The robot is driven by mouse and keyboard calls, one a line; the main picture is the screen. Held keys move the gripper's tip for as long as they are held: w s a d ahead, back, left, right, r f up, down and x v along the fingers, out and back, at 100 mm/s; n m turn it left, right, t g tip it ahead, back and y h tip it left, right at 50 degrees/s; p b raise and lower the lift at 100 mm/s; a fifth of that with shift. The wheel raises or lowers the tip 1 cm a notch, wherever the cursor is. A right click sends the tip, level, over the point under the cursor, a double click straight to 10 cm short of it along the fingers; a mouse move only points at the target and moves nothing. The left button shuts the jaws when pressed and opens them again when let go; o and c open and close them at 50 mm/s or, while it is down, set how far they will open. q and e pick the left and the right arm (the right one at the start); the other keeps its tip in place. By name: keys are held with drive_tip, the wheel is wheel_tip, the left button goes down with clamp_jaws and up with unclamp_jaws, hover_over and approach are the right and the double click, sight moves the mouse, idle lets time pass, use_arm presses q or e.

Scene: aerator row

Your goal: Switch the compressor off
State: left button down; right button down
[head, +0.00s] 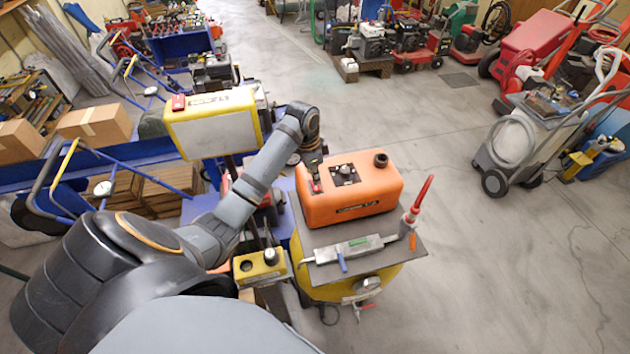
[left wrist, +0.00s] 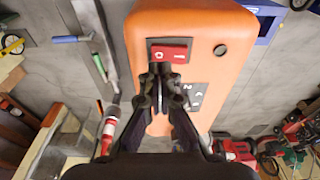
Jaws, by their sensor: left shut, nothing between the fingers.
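The compressor is an orange box (head: 365,195) on a grey board over a yellow round body. Its red rocker switch (left wrist: 170,52) shows in the left wrist view, with a pale mark at each end, in a dark frame. I cannot tell which side is pressed in. My left gripper (left wrist: 160,70) is shut and empty, its fingertips at the near edge of the switch; I cannot tell whether they touch. In the head view the left gripper (head: 315,172) is over the left end of the orange box. My right gripper is not in view.
A grey bar-shaped tool (head: 345,249) and a red-handled tool (head: 420,200) lie or stand on the grey board (head: 405,262). A yellow box with a white face (head: 215,132) stands beside my left arm. The floor to the right is clear up to a grey wheeled machine (head: 510,145).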

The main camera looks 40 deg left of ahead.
sight(316, 188)
use_arm(q)
drive_tip(key=shift+r, duration=2.35)
